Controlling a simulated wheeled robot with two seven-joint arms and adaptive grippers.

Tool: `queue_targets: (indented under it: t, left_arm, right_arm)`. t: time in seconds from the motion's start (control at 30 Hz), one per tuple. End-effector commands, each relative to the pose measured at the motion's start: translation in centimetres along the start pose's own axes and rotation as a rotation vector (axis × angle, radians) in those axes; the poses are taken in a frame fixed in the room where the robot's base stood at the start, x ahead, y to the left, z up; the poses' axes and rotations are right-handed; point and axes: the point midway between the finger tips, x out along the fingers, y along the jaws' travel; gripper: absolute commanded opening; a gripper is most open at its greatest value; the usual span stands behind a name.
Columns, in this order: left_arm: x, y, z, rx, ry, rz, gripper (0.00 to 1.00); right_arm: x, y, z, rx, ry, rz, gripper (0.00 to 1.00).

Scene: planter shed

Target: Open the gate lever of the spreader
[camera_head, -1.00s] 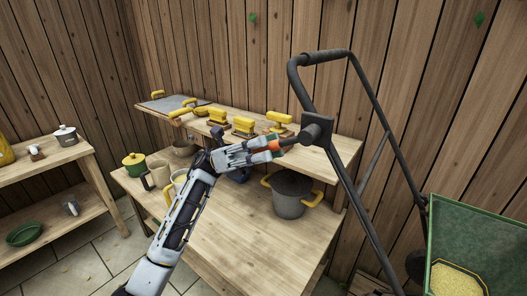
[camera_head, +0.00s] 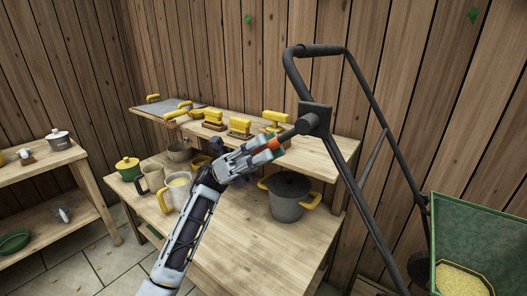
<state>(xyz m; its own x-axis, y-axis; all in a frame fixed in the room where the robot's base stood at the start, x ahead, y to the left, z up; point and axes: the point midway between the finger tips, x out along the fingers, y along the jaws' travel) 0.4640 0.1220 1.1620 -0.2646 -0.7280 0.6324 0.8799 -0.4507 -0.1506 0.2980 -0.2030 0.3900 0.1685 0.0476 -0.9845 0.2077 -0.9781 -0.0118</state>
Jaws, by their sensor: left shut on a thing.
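The spreader's dark tubular handle frame (camera_head: 365,75) rises at the right, with its green hopper (camera_head: 475,235) at the lower right edge. A dark block (camera_head: 315,118) sits on the frame. The gate lever (camera_head: 273,143) sticks out from this block to the left and slopes down; it has a dark rod and an orange grip. My left gripper (camera_head: 267,146) is shut on the orange grip, its fingers covering part of it. My right gripper is not in view.
A wooden bench (camera_head: 240,240) with a raised shelf (camera_head: 300,155) stands behind and below my left arm. Yellow-handled brushes (camera_head: 240,127) stand on the shelf. A grey pot (camera_head: 288,198) and mugs (camera_head: 178,188) stand below. Another table (camera_head: 45,165) is at the left.

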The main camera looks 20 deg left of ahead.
Motion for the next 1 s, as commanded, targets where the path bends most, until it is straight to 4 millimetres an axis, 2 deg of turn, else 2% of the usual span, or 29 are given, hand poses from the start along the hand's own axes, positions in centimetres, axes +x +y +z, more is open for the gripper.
queue_targets:
  t: [0.13, 0.17, 0.3, 0.37, 0.67, 1.0]
  left_arm:
    - [0.0, 0.0, 0.0, -0.001, 0.002, 0.001, 0.0]
    - [0.0, 0.0, 0.0, -0.001, 0.002, 0.001, 0.25]
    - [0.0, 0.0, 0.0, -0.001, 0.002, 0.001, 0.43]
    - [0.0, 0.0, 0.0, -0.001, 0.002, 0.001, 0.46]
    - [-1.4, 0.1, 0.0, -0.002, 0.0, 0.002, 0.46]
    - [-6.0, 0.1, 0.0, -0.002, 0.0, 0.004, 0.46]
  right_arm:
    - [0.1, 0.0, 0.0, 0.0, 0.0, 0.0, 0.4]
    - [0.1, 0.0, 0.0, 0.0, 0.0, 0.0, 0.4]
    - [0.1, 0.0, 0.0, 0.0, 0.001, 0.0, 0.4]
    - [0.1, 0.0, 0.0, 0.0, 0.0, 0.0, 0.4]
    - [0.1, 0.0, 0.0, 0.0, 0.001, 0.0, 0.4]
    - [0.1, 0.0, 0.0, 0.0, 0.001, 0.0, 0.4]
